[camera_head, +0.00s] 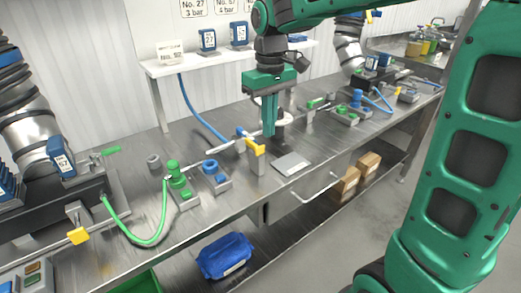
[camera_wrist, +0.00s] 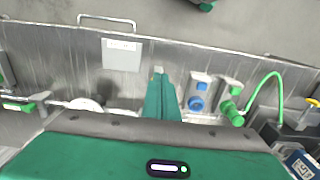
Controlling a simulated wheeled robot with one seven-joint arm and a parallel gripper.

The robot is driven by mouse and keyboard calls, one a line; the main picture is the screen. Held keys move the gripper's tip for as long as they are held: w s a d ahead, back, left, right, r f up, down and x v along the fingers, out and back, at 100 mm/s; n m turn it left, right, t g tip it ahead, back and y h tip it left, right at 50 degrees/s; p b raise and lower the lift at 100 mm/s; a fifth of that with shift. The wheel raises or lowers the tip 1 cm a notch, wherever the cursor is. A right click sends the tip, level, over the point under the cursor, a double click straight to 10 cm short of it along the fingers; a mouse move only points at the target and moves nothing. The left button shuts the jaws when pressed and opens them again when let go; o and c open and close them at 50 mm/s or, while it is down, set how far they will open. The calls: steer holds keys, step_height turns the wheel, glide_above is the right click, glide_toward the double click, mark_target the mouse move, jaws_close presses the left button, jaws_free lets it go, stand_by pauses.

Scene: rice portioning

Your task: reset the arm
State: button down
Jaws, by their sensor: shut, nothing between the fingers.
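My green gripper (camera_head: 270,134) points down over the metal workbench (camera_head: 130,222), its two fingers together with nothing between them. In the wrist view the closed fingers (camera_wrist: 160,78) reach out above the bench, beside the blue fitting. My green arm comes from the top of the head view, and a large green link of mine fills its right side. The fingertips are close to a yellow-handled valve (camera_head: 254,149) on the bench; whether they touch it I cannot tell.
A green knob (camera_head: 174,170) and a blue fitting (camera_head: 211,167) stand left of my gripper. A flat grey plate (camera_head: 292,164) lies to the right. Blue hose (camera_head: 198,118) and green hose (camera_head: 148,243) cross the bench. A blue bag (camera_head: 225,256) and cardboard boxes (camera_head: 369,162) sit below.

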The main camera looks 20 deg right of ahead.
stand_by(0.3)
steer(key=s+d+f+m, duration=0.2)
steer(key=s+d+m, duration=0.3)
steer(key=s+d, duration=0.75)
steer(key=s+d+f+m, duration=0.2)
steer(key=s+d+f, duration=0.1)
steer(key=s, duration=0.4)
steer(key=s+d+f+m, duration=0.3)
steer(key=s, duration=0.4)
steer(key=shift+s, duration=0.2)
steer(key=shift+w+f, duration=0.1)
steer(key=shift+w, duration=0.05)
steer(key=shift+w+f, duration=0.2)
steer(key=shift+w, duration=0.3)
